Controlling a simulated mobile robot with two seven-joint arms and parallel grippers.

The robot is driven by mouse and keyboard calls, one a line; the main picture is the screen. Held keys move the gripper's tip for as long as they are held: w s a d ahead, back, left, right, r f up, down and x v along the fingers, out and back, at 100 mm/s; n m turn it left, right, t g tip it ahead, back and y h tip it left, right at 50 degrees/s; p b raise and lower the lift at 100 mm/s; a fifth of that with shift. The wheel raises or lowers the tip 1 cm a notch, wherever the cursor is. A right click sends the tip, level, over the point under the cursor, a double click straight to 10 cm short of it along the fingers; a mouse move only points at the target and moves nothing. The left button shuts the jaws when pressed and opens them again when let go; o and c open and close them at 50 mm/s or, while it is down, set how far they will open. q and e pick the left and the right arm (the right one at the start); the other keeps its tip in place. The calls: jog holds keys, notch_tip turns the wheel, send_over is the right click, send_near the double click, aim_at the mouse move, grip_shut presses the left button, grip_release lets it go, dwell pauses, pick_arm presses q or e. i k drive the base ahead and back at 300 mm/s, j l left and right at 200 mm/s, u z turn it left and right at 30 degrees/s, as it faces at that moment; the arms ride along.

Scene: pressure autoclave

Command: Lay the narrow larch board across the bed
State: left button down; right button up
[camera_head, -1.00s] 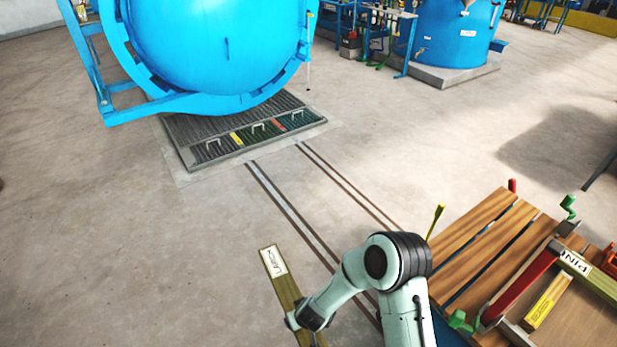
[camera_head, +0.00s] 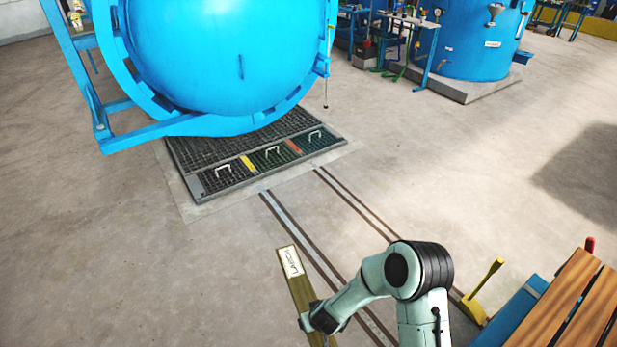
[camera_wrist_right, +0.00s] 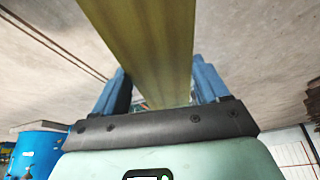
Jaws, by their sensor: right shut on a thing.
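The narrow larch board (camera_head: 298,285), greenish-brown with a white LARCH label near its far end, is held above the floor at the bottom centre of the head view. My right gripper (camera_head: 322,318) is shut on it. In the right wrist view the board (camera_wrist_right: 150,45) runs between the two blue fingers of the gripper (camera_wrist_right: 160,92) and past the top edge. Its near end is out of the head view. Part of the slatted wooden bed (camera_head: 568,305) shows at the lower right, apart from the board. My left gripper is not in view.
A yellow lever (camera_head: 484,280) stands beside the bed's blue frame (camera_head: 520,310), with a red post (camera_head: 589,244) behind. The blue autoclave (camera_head: 220,60) stands over a floor grate (camera_head: 270,155). Rails (camera_head: 300,240) cross the floor. Open floor lies left and ahead.

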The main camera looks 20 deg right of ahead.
aim_at(576, 325)
jog(key=i+z, duration=0.45)
jog(key=i+j+z, duration=0.1)
jog(key=i+z, duration=0.3)
jog(key=i, duration=0.15)
jog(key=i+z, duration=0.2)
jog(key=z, duration=0.2)
jog(key=i+z, duration=0.25)
jog(key=z, duration=0.15)
jog(key=i+j+z, duration=0.2)
jog(key=z, duration=0.2)
jog(key=i+j+z, duration=0.1)
jog(key=i+z, duration=0.2)
jog(key=z, duration=0.2)
jog(key=i+j+z, duration=0.25)
jog(key=z, duration=0.25)
